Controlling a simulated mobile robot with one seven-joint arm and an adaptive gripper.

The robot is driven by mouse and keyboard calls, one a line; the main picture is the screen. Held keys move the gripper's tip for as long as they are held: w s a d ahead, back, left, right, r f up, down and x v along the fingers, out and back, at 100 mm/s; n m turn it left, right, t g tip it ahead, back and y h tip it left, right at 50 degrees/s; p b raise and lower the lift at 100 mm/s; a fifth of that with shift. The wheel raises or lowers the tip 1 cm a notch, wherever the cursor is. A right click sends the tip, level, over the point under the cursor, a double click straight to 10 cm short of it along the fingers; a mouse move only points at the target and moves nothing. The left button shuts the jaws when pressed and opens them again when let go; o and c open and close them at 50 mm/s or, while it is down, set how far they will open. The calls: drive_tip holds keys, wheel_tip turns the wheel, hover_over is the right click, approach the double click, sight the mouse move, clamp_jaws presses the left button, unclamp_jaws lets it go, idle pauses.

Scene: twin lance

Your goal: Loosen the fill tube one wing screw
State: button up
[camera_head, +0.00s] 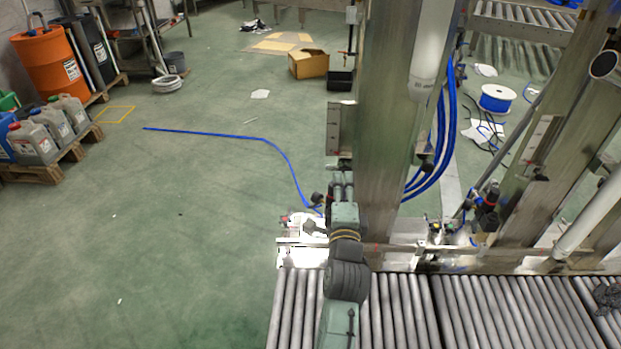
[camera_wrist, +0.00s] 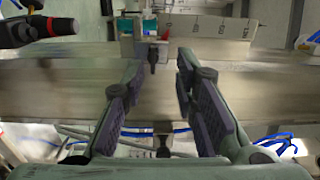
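In the wrist view, a small dark screw with a narrow hanging handle (camera_wrist: 153,58), which looks like the wing screw, sits below a metal bracket with a printed scale (camera_wrist: 210,26). My gripper (camera_wrist: 159,70) is open. Its two dark-padded fingers stand left and right of the screw in the picture, with clear gaps and nothing between the pads. I cannot tell how far beyond the fingertips the screw is. In the head view, a pale upright tube (camera_head: 432,45) hangs beside the steel column; I cannot tell whether it is fill tube one. The screw cannot be made out there.
A broad steel beam (camera_wrist: 50,88) crosses the wrist view behind my fingers. A black and red fitting (camera_wrist: 40,30) is at upper left. In the head view, a steel column (camera_head: 385,130) rises beside my arm, blue hoses (camera_head: 440,145) hang right of it, and a roller conveyor (camera_head: 480,310) lies below.

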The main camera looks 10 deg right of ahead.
sight(346, 170)
drive_tip(key=shift+m, duration=0.3)
drive_tip(key=shift+d+f+b+x, duration=0.15)
drive_tip(key=shift+b+x, duration=0.05)
drive_tip(key=shift+x, duration=0.95)
drive_tip(key=shift+d+f+b+x, duration=0.15)
drive_tip(key=shift+x, duration=1)
drive_tip(key=shift+d+f+b+x, duration=0.1)
drive_tip(key=shift+d+b+x, duration=0.1)
drive_tip(key=shift+x, duration=0.95)
drive_tip(key=shift+s, duration=0.15)
drive_tip(key=shift+c, duration=0.6)
clamp_jaws()
